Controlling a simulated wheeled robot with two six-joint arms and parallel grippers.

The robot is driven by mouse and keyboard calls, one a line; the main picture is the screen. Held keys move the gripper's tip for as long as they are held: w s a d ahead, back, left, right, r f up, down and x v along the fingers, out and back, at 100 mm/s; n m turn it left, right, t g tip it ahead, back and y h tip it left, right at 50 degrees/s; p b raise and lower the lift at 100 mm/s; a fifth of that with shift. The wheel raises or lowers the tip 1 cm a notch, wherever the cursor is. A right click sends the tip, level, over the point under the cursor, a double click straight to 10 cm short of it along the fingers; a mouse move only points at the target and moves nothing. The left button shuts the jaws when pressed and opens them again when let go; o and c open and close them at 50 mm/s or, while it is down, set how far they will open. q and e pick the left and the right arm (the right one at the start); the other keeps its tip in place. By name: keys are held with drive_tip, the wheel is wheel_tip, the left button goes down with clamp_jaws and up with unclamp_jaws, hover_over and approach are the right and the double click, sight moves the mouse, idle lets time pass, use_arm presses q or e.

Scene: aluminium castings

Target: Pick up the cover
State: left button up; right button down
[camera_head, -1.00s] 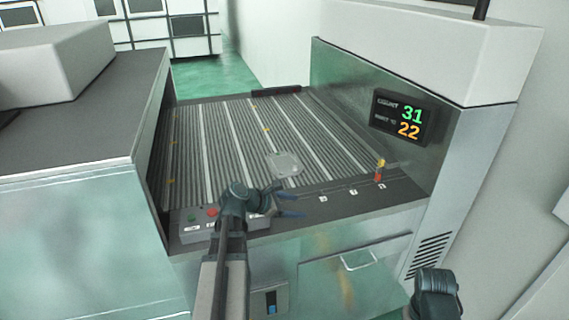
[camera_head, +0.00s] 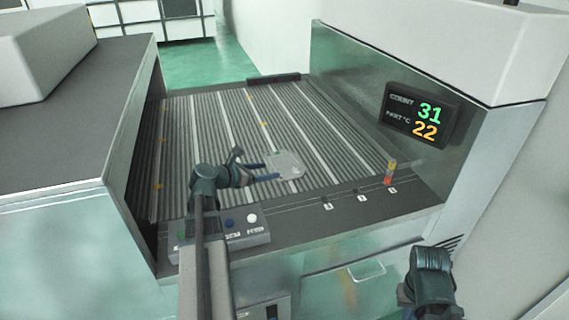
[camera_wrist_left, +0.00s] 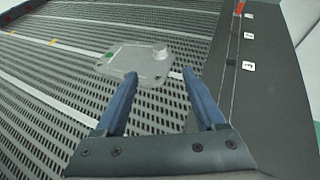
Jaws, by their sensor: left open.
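The cover (camera_head: 286,165) is a flat, light grey metal plate lying on the ribbed conveyor bed near its front edge. In the left wrist view the cover (camera_wrist_left: 142,62) has a raised round boss at its right and a small green mark at its left. My left gripper (camera_head: 272,172) is open, its blue fingers pointing at the cover from the left. In the wrist view the left gripper (camera_wrist_left: 160,75) has its fingertips at the cover's near edge, with nothing held between them. Whether they touch it I cannot tell. My right arm (camera_head: 432,285) shows at the lower right; its fingers are hidden.
A button box (camera_head: 232,228) sits on the front ledge under my left arm. A display (camera_head: 418,115) hangs on the right-hand machine wall. The conveyor bed (camera_head: 215,120) behind the cover is clear.

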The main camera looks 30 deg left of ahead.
use_arm(q)
drive_tip(key=b, duration=0.3)
approach(294, 166)
drive_tip(key=x, duration=0.2)
drive_tip(key=shift+w+d+f, duration=0.2)
drive_tip(key=shift+w+d, duration=0.05)
drive_tip(key=shift+w, duration=0.05)
drive_tip(key=shift+w+d+f, duration=0.1)
drive_tip(key=shift+w+d, duration=0.1)
drive_tip(key=shift+w, duration=0.35)
drive_tip(key=b+x, duration=0.2)
drive_tip(key=x, duration=0.3)
drive_tip(key=shift+w+a+f, duration=0.1)
drive_tip(key=shift+w, duration=0.05)
drive_tip(key=shift+c, duration=0.8)
clamp_jaws()
